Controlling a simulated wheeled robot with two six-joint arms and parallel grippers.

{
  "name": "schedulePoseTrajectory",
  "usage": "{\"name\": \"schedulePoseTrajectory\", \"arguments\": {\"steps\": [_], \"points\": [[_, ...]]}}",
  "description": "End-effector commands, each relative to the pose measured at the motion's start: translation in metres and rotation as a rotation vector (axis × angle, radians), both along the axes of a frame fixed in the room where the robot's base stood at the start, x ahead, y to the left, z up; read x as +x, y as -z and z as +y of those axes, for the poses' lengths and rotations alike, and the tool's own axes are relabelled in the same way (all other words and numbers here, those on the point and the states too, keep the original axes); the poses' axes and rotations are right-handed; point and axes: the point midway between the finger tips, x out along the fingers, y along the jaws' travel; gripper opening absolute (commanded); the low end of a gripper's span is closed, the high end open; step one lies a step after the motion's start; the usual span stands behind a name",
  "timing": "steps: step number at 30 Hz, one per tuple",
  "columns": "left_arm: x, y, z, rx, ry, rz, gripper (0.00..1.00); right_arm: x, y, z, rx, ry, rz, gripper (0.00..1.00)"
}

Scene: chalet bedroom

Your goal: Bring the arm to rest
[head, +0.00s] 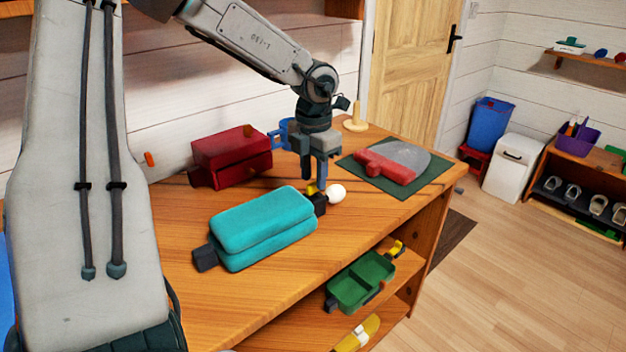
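My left arm (250,40) comes in from the left and reaches over the wooden cabinet top (210,305). Its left gripper (318,182) points straight down, just behind the right end of a teal padded case (262,228). Its fingers overlap from this side, so the gap between them cannot be judged. Nothing clearly shows between them. A white ball-shaped thing (336,193) and a small yellow piece (311,189) are close to the fingertips; whether they touch is unclear. My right gripper is not in view.
A dark red box (232,156), a blue mug (285,130) and a wooden peg stand (355,122) are behind. A red-handled scoop (392,165) lies on a green mat (425,184) to the right. A green tray (362,284) sits on the shelf below.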

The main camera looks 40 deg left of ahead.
Motion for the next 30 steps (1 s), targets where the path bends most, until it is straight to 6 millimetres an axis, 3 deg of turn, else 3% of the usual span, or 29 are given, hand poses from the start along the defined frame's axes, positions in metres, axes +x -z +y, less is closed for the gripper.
{"name": "schedulePoseTrajectory", "arguments": {"steps": [1, 7, 25, 30], "points": [[0.001, -0.013, 0.000, 0.002, 0.000, -0.002, 0.33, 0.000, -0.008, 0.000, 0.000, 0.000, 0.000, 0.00], [0.000, -0.039, 0.000, 0.001, -0.002, -0.002, 0.33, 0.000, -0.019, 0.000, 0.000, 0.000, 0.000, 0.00], [0.000, -0.042, 0.000, 0.001, -0.001, 0.000, 0.33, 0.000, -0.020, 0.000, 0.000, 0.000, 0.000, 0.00], [0.000, -0.071, 0.000, 0.001, -0.001, -0.001, 0.33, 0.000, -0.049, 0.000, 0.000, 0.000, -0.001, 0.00]]}}
